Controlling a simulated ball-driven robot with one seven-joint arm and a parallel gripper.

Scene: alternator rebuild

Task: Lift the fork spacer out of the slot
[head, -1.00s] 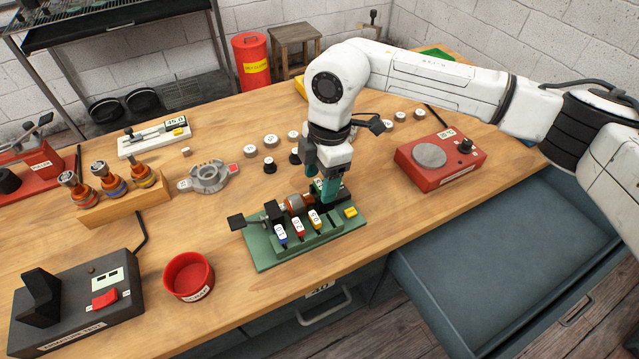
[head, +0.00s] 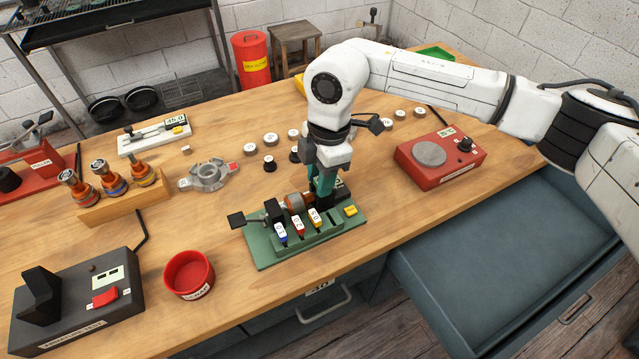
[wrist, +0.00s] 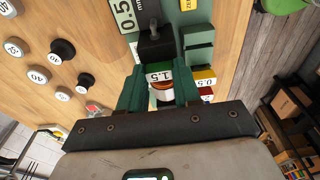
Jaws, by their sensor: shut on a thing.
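The green fixture (head: 262,252) stands near the table's front edge, carrying a copper-coloured cylinder (head: 296,201) between black blocks. My gripper (head: 321,190) is over the right end of that cylinder, pointing down, its teal fingers close together. In the wrist view my gripper (wrist: 160,88) is shut on the fork spacer (wrist: 159,76), a piece with a green edge and a white 1.5 label. The copper cylinder (wrist: 161,92) shows just below it in that view. The fingers hide the spacer's lower part and the slot, so I cannot tell how deep it sits.
Blue, red and yellow tabs (head: 299,226) stand in the fixture's front row. A red bowl (head: 188,275) is to the left, a red scale (head: 440,160) to the right. Small round weights lie behind. An open grey drawer (head: 500,255) is at the right front.

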